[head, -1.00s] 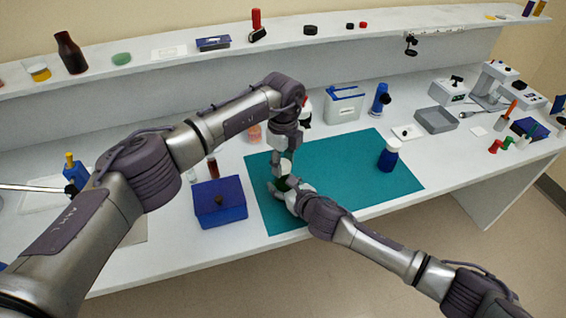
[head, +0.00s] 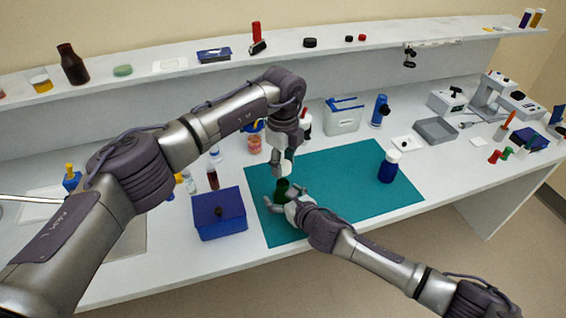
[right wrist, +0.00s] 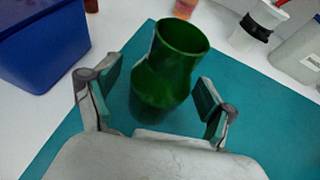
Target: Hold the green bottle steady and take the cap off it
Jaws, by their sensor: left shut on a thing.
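The green bottle (head: 281,189) stands upright on the teal mat (head: 350,172). In the right wrist view the bottle (right wrist: 168,75) shows an uncovered mouth, with no cap on it. My left gripper (head: 282,165) is just above the bottle, apart from it, and shut. The cap in it is hidden by the fingers or too small to make out. My right gripper (head: 279,204) is low at the bottle. In the right wrist view its two fingers (right wrist: 158,98) stand on either side of the bottle, with mat showing in narrow gaps between.
A blue box (head: 219,213) is left of the mat. A blue bottle with a white cap (head: 389,167) stands on the mat's right part. Small vials and a white-and-blue container (head: 342,117) stand behind. The middle of the mat is clear.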

